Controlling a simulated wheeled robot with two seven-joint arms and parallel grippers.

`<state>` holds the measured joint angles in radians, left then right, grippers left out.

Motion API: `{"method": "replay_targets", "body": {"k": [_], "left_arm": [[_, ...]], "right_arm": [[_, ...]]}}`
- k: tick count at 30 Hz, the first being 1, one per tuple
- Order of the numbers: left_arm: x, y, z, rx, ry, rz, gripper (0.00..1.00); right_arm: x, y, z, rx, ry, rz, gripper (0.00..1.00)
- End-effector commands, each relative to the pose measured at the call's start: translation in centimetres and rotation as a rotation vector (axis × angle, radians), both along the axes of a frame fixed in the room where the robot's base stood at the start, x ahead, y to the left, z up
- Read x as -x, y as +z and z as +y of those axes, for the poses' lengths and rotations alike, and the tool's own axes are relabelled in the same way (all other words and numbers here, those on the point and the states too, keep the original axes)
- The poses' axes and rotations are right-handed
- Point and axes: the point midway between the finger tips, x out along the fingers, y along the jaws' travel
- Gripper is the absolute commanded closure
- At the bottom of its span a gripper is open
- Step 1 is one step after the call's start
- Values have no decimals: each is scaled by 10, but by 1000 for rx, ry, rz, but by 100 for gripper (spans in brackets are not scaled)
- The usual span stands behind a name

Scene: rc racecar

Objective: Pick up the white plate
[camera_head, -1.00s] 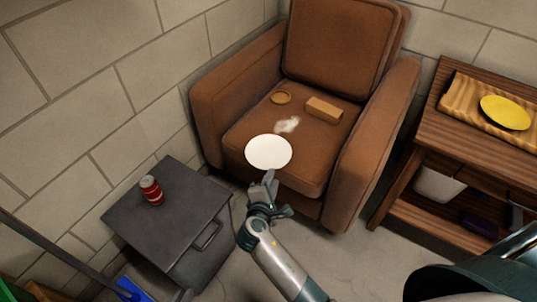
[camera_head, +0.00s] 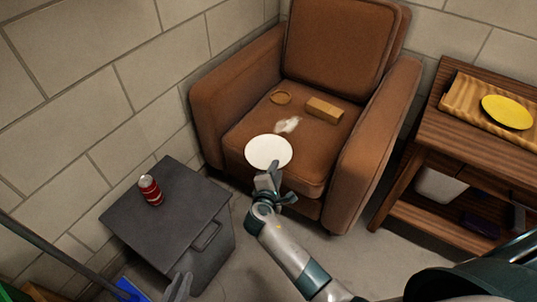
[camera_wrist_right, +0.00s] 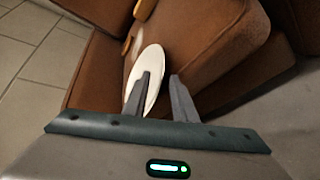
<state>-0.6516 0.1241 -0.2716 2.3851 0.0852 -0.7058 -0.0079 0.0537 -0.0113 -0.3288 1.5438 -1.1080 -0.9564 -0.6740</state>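The white plate (camera_head: 268,151) lies on the front of the brown armchair's seat. My right gripper (camera_head: 271,172) is at the plate's near edge, and its fingertips overlap the plate in the head view. In the right wrist view, my right gripper (camera_wrist_right: 161,85) has its two fingers apart. The left finger there overlaps the plate (camera_wrist_right: 153,62), and part of the plate shows between the fingers. I cannot tell whether they touch it. My left gripper (camera_head: 178,287) shows only partly at the bottom edge, beside the dark cabinet; its opening is unclear.
On the armchair (camera_head: 240,95) are a tan block (camera_head: 324,108), a small brown ring-like item (camera_head: 281,98) and a whitish patch (camera_head: 287,125). A red can (camera_head: 151,190) stands on the dark cabinet (camera_head: 180,222). A wooden table (camera_head: 450,130) with a yellow plate (camera_head: 507,112) stands right.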

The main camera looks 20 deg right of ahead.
Motion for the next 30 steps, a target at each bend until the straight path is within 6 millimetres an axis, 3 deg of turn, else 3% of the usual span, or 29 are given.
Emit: {"method": "replay_targets", "body": {"k": [16,17,20,30], "left_arm": [[-2,3,-1,4,1,-20,90],[-2,3,-1,4,1,-20,90],[-3,3,-1,4,-1,-21,90],[-3,4,-1,4,0,-21,90]], "right_arm": [[-4,-2,-3,0,0,0,75],[-4,-2,-3,0,0,0,78],[-4,-2,-3,0,0,0,100],[-5,-1,-3,0,-1,-1,100]]}}
